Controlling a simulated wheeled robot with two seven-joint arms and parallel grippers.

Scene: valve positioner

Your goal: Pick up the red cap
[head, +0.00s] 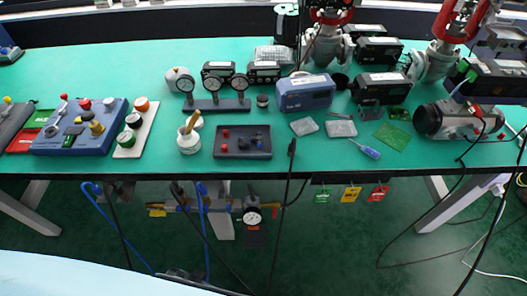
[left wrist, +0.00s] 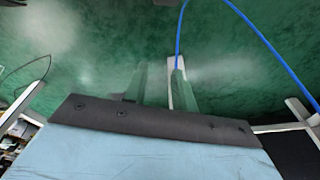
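Several small red pieces could be the red cap, and I cannot tell for sure which one it is. Two small red pieces (head: 225,133) lie at the left side of a dark tray (head: 243,155) near the front edge of the table. A red round knob (head: 85,103) sits on a blue panel (head: 66,146) at the left. My left gripper (left wrist: 160,80) shows in the left wrist view, its two fingers apart and nothing between them, with the green floor beyond. No gripper shows in the head view, and my right gripper is out of sight.
The green table (head: 185,55) holds a white jar (head: 188,143), gauges on a stand (head: 217,105), a blue device (head: 306,93) and a screwdriver (head: 365,149). Cables hang before its front edge. Tags and a gauge (head: 252,217) hang below. The table's back left is clear.

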